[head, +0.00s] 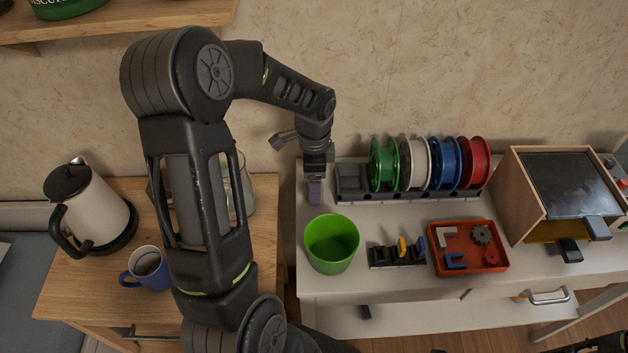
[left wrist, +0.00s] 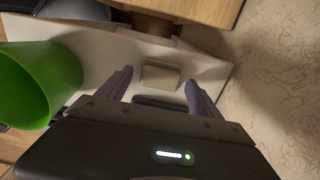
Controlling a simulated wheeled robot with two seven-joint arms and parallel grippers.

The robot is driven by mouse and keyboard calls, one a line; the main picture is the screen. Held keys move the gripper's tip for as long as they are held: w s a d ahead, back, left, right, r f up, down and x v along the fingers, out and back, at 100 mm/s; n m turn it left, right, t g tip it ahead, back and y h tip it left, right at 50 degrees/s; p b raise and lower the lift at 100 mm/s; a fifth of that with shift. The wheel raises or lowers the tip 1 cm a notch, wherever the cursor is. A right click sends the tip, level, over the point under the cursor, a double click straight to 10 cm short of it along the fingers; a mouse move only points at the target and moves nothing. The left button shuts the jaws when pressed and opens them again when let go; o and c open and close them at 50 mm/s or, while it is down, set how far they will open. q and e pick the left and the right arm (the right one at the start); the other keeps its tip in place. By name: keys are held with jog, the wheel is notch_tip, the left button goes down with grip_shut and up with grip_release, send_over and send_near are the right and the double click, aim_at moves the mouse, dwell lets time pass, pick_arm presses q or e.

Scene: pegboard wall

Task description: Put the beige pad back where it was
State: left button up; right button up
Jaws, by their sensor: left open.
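The beige pad (left wrist: 159,77) lies flat on the white table in the left wrist view, between and just beyond my fingertips. I cannot make it out in the head view, where my left gripper covers that spot. My left gripper (head: 314,190) points down over the table's back left corner, left of the spool rack. In the left wrist view my left gripper (left wrist: 158,81) is open, with one purple finger on each side of the pad and a gap to each. Whether the fingertips are down at the pad's height is unclear.
A green cup (head: 331,244) stands close in front of my left gripper. The spool rack (head: 412,194) is right of it. A small black holder (head: 397,256), a red tray (head: 468,246) and a wooden box (head: 560,198) stand farther right. A kettle (head: 88,208) and blue mug (head: 149,268) stand left.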

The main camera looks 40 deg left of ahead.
pick_arm(q)
notch_tip(320, 180, up, 12)
dwell(0.4)
jog(key=shift+f, duration=0.1)
dwell(0.5)
